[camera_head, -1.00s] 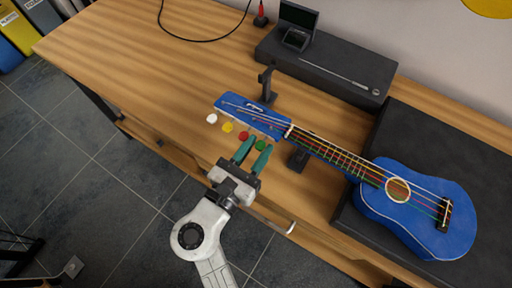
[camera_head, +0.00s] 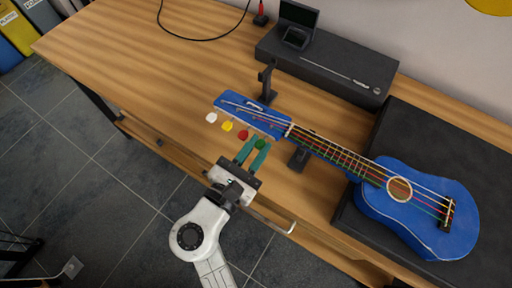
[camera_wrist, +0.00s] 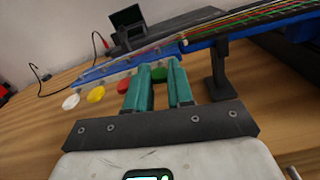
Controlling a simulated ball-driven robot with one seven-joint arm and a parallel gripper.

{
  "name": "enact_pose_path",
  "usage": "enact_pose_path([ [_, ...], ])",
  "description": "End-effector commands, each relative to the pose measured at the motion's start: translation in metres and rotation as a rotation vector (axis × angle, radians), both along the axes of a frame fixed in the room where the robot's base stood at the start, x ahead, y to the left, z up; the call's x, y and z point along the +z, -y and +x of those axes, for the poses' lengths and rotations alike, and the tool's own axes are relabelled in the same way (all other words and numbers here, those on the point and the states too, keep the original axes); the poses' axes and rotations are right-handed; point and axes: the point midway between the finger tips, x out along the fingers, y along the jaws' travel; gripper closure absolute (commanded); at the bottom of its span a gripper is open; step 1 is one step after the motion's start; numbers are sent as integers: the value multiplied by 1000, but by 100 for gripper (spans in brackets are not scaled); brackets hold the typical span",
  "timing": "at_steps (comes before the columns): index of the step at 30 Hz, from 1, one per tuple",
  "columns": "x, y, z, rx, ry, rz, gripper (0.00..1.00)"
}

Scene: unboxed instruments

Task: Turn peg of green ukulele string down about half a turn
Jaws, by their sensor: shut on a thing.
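The blue ukulele (camera_head: 375,185) lies with its headstock (camera_head: 245,112) at the left and its body at the right. A row of coloured pegs sticks out from the headstock's near side. The green peg (camera_head: 260,143) is the one nearest the neck. My gripper (camera_head: 259,146) has its two teal fingers on either side of the green peg, shut on it. In the wrist view, the green peg (camera_wrist: 159,74) shows between the fingertips, partly hidden by them. The peg's exact turn angle is too small to tell.
The red peg (camera_head: 243,134) is close to the left finger; the yellow peg (camera_head: 228,126) and white peg (camera_head: 211,118) are farther left. Black supports (camera_head: 267,85) stand by the neck and headstock. A dark case (camera_head: 325,65) lies behind. The table's left part is clear.

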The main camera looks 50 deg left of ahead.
Motion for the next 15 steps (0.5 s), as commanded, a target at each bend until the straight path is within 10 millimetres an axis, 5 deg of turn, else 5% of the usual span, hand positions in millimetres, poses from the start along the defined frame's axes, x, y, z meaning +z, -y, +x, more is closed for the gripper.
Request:
enact_pose_path([
  [15, -3, 1, 1, -2, -110, 463, 100],
])
